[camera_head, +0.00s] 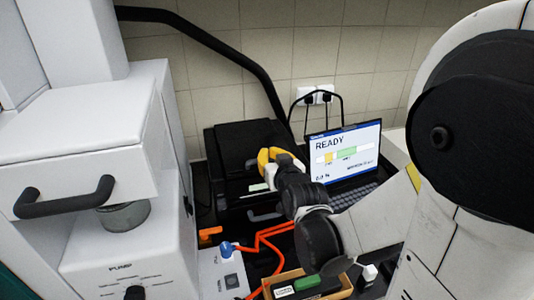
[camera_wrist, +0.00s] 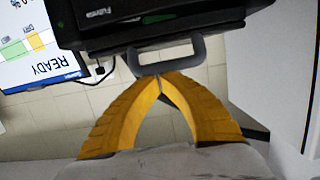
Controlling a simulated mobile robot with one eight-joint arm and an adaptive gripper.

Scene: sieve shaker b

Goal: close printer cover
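The printer (camera_head: 233,190) is a black box against the tiled wall, left of the laptop. Its cover (camera_head: 240,137) is a dark panel at the top back and looks raised, though dark shading makes its exact angle hard to tell. My gripper (camera_head: 262,160) has yellow fingers and is in front of the printer's upper right part, hiding some of it. In the wrist view, the picture is upside down and the fingertips (camera_wrist: 160,76) meet. They lie at a grey loop handle (camera_wrist: 200,50) on a black part; whether they touch it I cannot tell.
A laptop (camera_head: 345,150) showing READY stands right of the printer. A white machine with a dark handle (camera_head: 62,198) fills the left. Orange cable (camera_head: 272,233), a small white box (camera_head: 222,272) and an open tray (camera_head: 345,293) lie in front.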

